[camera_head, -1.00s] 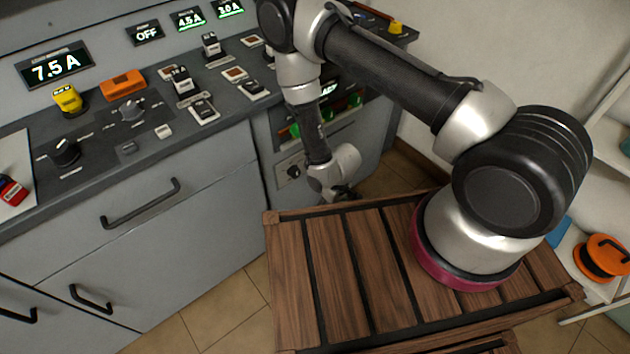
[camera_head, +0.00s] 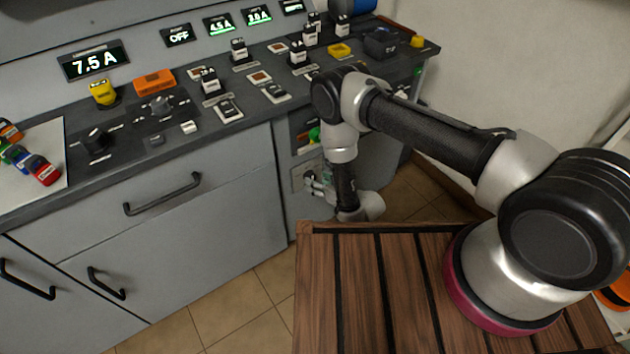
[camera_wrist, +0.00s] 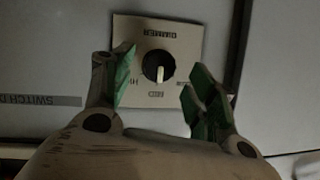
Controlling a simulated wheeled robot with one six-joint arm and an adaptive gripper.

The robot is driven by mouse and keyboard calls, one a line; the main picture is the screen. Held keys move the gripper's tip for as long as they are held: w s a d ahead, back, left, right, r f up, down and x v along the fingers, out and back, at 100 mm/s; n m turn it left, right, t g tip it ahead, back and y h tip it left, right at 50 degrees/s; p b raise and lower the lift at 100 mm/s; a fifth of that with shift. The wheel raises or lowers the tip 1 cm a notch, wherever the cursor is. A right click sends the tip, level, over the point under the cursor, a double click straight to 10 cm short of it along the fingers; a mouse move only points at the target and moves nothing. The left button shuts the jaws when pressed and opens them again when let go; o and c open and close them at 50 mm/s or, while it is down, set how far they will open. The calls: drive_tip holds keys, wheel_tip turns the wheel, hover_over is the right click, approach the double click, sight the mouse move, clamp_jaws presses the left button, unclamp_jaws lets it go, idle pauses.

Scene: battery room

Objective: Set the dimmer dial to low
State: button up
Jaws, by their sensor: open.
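The dimmer dial (camera_wrist: 158,66) is a round black knob with a pale pointer on a beige plate (camera_wrist: 184,42) in the wrist view. The plate's lettering looks upside down there, and the pointer points down the picture, toward a small label. A mark at the dial's left seems to read HI; the others are too blurred. My gripper (camera_wrist: 163,76) is open, its green-padded fingers on either side of the dial and apart from it in the picture. In the head view my gripper (camera_head: 318,184) is at the plate (camera_head: 301,176) on the cabinet's end, partly covering it.
A grey counter (camera_head: 250,125) carries several switches, knobs and a 7.5 A display (camera_head: 93,62). A shelf recess with a green item (camera_head: 314,134) lies above the plate. The slatted wooden top (camera_head: 350,290) under my arm is clear near the cabinet.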

sight(310, 177)
drive_tip(key=shift+x, duration=1.4)
drive_tip(key=c, duration=1)
drive_tip(key=n+t+h, duration=0.1)
drive_tip(key=n, duration=0.1)
drive_tip(key=n+t+h, duration=0.1)
drive_tip(key=n, duration=0.2)
drive_tip(key=n+t+h, duration=0.1)
drive_tip(key=n+h, duration=0.1)
drive_tip(key=n, duration=0.1)
drive_tip(key=shift+s+a+f+t, duration=0.15)
drive_tip(key=shift+s+a+t, duration=0.05)
drive_tip(key=shift+t, duration=0.1)
